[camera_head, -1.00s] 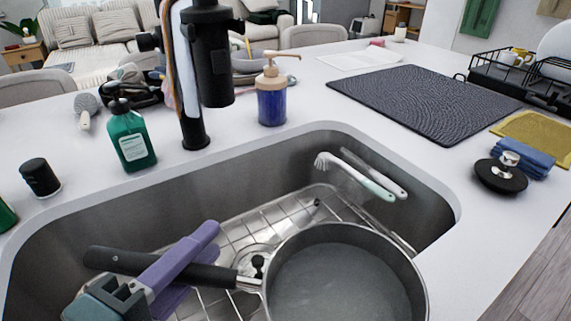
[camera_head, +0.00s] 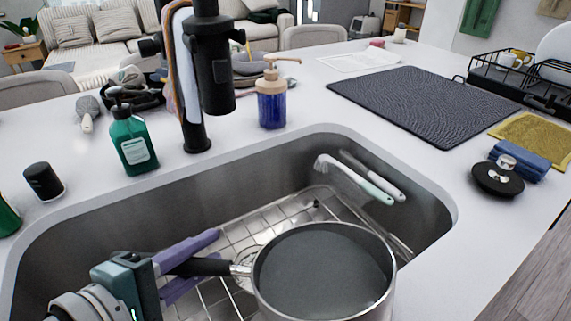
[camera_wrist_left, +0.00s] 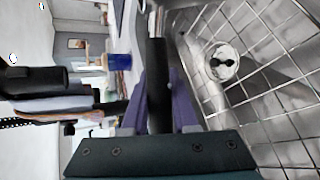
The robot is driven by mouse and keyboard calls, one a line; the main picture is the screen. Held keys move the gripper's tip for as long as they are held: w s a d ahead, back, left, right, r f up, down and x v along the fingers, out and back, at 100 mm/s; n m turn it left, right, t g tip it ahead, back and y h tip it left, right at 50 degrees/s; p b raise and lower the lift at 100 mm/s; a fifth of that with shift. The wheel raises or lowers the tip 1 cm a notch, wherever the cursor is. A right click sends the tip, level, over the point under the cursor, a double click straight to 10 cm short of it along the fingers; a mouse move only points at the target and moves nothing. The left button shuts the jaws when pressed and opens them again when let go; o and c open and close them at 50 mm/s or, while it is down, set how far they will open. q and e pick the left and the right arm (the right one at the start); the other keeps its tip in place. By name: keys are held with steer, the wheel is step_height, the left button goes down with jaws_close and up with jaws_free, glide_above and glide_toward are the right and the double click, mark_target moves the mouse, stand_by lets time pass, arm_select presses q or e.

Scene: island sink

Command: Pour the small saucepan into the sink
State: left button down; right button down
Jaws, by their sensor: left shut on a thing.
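The small saucepan (camera_head: 325,268) is a dark grey pan with a thin metal rim, held over the right part of the sink (camera_head: 270,163). It looks about level, and its dark inside shows a smooth surface; I cannot tell how much liquid is in it. My left gripper (camera_head: 188,265), with purple fingers, is shut on the pan's black handle (camera_head: 205,266). The handle also runs up between the fingers in the left wrist view (camera_wrist_left: 157,85). The pan body is not seen there. My right gripper is not in view.
A wire rack (camera_head: 250,228) covers the sink floor, with a drain (camera_wrist_left: 222,62) below. Two brushes (camera_head: 360,178) rest at the right wall. A black faucet (camera_head: 207,75), soap pump (camera_head: 271,95) and green bottle (camera_head: 131,140) stand behind. A black lid (camera_head: 497,178) lies right.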

arm_select(q)
steer(key=shift+w+a+f+n+g, duration=0.35)
steer(key=shift+w+f+n+g, duration=0.25)
steer(key=shift+f, duration=0.25)
stand_by(1.5)
steer(key=shift+w+a+f+g+h+b, duration=0.1)
steer(key=shift+w+f+g+h+b, duration=0.1)
steer(key=shift+f+b, duration=0.3)
steer(key=shift+w+a+f+g+h+b, duration=0.1)
steer(key=shift+w+f+g+b, duration=0.15)
steer(key=shift+f+b, duration=0.25)
steer(key=shift+w+a+f+g+h+b, duration=0.1)
steer(key=shift+w+f+g+b, duration=0.1)
steer(key=shift+f+b, duration=0.3)
stand_by(3.0)
steer(key=shift+f+n+g, duration=0.25)
steer(key=shift+f+n, duration=0.15)
stand_by(0.8)
